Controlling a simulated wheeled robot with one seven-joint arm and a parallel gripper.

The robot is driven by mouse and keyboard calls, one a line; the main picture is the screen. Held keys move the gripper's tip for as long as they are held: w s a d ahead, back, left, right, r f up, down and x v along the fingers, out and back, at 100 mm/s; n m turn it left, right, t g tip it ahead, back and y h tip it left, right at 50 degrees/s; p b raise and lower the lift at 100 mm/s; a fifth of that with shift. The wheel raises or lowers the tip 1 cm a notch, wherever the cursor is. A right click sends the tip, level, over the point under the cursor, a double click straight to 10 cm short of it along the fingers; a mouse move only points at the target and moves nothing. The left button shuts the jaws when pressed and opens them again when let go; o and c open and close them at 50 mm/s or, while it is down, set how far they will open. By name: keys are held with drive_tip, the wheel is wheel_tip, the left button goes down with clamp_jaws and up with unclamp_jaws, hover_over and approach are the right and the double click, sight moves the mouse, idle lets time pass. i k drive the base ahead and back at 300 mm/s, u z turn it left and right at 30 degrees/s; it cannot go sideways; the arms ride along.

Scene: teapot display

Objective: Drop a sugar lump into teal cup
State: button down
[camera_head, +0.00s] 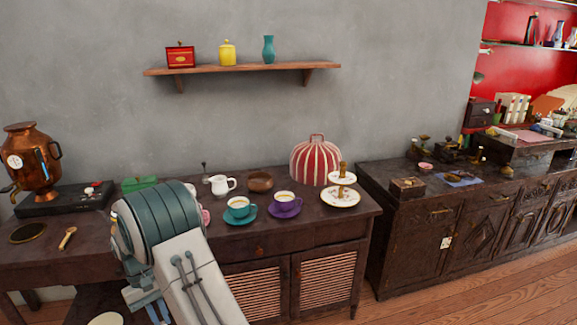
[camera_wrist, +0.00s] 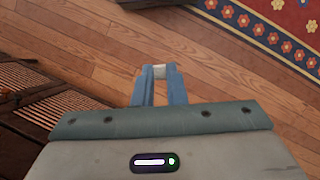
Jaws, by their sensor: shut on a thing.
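The teal cup (camera_head: 238,210) stands upright on its teal saucer (camera_head: 246,220) on the dark wooden cabinet, with a pale drink in it. My gripper (camera_wrist: 159,72) shows in the wrist view, its two blue fingers shut on a small white sugar lump (camera_wrist: 159,69) at the tips. The wrist view has bare floor below the lump and no cup. In the head view my arm fills the lower left, left of and in front of the teal cup; the lump cannot be made out there.
A purple cup (camera_head: 285,198) on a saucer stands right of the teal one. Behind are a white jug (camera_head: 221,185), a brown bowl (camera_head: 260,181) and a striped cosy (camera_head: 315,162). A pink item (camera_head: 206,217) is partly hidden by my arm.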

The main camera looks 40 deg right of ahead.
sight(244, 210)
drive_tip(key=z, duration=1)
drive_tip(key=i, duration=0.05)
